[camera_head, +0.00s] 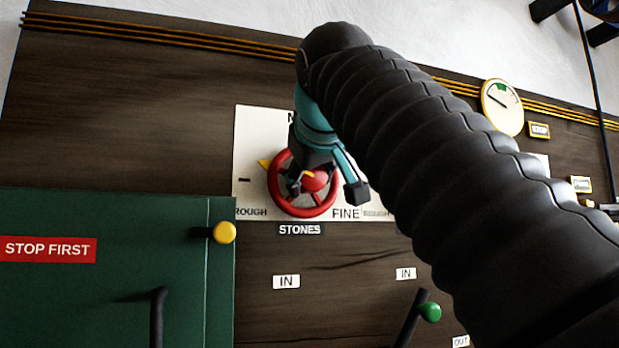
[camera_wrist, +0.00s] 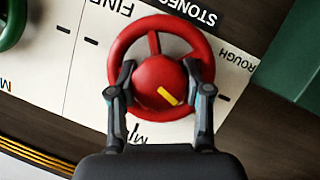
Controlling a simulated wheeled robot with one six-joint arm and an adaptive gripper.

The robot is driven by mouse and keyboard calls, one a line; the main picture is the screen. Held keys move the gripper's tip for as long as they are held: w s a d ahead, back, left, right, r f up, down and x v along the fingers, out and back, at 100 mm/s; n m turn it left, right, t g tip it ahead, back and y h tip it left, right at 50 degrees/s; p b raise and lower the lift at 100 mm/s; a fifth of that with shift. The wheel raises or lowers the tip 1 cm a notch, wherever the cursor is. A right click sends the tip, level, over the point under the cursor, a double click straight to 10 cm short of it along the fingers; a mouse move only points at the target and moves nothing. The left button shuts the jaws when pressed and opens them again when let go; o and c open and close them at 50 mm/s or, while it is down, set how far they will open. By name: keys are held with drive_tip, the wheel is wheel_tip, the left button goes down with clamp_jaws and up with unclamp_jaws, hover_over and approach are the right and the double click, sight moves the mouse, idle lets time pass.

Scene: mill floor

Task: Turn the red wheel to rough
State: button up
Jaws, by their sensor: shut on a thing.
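The red wheel (camera_head: 309,210) is mounted on a white dial plate (camera_head: 250,125) on the dark wooden panel. The plate reads ROUGH at lower left and FINE at lower right; the top word is mostly hidden by my arm. A yellow pointer tip (camera_head: 264,163) shows at the wheel's upper left, above the left tick mark. My gripper (camera_head: 318,184) is at the wheel. In the wrist view, its fingers (camera_wrist: 158,75) are shut on the red hub (camera_wrist: 160,84) from both sides, inside the rim. A yellow stripe marks the hub, and ROUGH is at the right there.
A green cabinet (camera_head: 110,215) with a STOP FIRST sign and a yellow knob (camera_head: 224,232) stands left of the plate. A green-knobbed lever (camera_head: 430,312) is at lower right. A round gauge (camera_head: 502,107) is at upper right. My dark arm covers the middle right.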

drive_tip(key=shift+f+n+t+h, duration=0.1)
drive_tip(key=shift+n+t+h, duration=0.5)
drive_tip(key=shift+n, duration=0.7)
drive_tip(key=shift+h, duration=0.3)
drive_tip(key=o, duration=1.2)
drive_tip(key=shift+c, duration=0.2)
drive_tip(key=v, duration=1.2)
drive_tip(key=shift+d, duration=0.1)
